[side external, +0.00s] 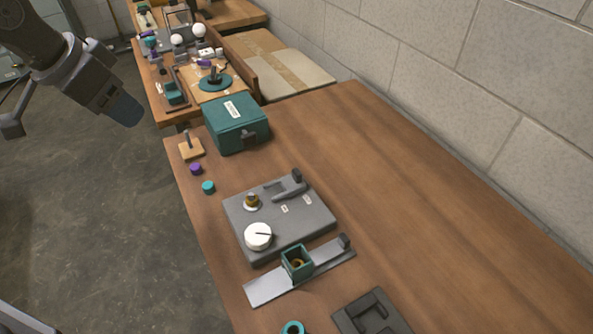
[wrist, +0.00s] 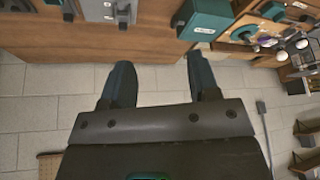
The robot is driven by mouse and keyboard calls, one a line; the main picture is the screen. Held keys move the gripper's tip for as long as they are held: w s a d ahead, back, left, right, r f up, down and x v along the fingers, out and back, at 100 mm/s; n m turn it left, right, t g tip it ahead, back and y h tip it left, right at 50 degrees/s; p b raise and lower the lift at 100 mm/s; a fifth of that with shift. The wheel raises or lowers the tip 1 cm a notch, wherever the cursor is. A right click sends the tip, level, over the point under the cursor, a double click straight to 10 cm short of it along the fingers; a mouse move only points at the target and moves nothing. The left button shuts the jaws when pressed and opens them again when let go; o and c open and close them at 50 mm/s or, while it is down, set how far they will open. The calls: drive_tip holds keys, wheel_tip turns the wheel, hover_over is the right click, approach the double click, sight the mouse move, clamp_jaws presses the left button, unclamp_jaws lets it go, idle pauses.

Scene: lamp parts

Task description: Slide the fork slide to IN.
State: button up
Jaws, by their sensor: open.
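A flat silver slide (side external: 265,288) with a dark upright knob (side external: 344,241) at its right end lies near the front of the wooden table. A teal square holder (side external: 297,262) stands over its middle with something yellowish inside. I take this to be the fork slide, but its IN mark cannot be read. Just behind is a grey panel (side external: 305,228) with a white dial, a brass post, a dark lever and small unreadable labels. My gripper (side external: 125,109) is in the air left of the table, far from the slide. In the wrist view its fingers (wrist: 162,80) are apart and empty.
A teal box (side external: 236,122) stands behind the panel; a purple piece (side external: 195,169), a teal piece (side external: 208,187) and a wooden block with a peg (side external: 191,149) lie near the left edge. A dark tray (side external: 372,316) is at the front. The table's right side is clear.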

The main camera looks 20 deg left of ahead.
drive_tip(key=w+d+f+m, duration=0.3)
drive_tip(key=w+d+f, duration=0.2)
drive_tip(key=w+d, duration=0.4)
drive_tip(key=m+g+h, duration=0.1)
drive_tip(key=m, duration=0.1)
approach(297, 171)
drive_tip(key=x, duration=1)
drive_tip(key=shift+f, duration=0.1)
drive_tip(key=c, duration=0.9)
drive_tip(key=shift+s+a, duration=2.1)
drive_tip(key=shift+a, duration=0.05)
clamp_jaws()
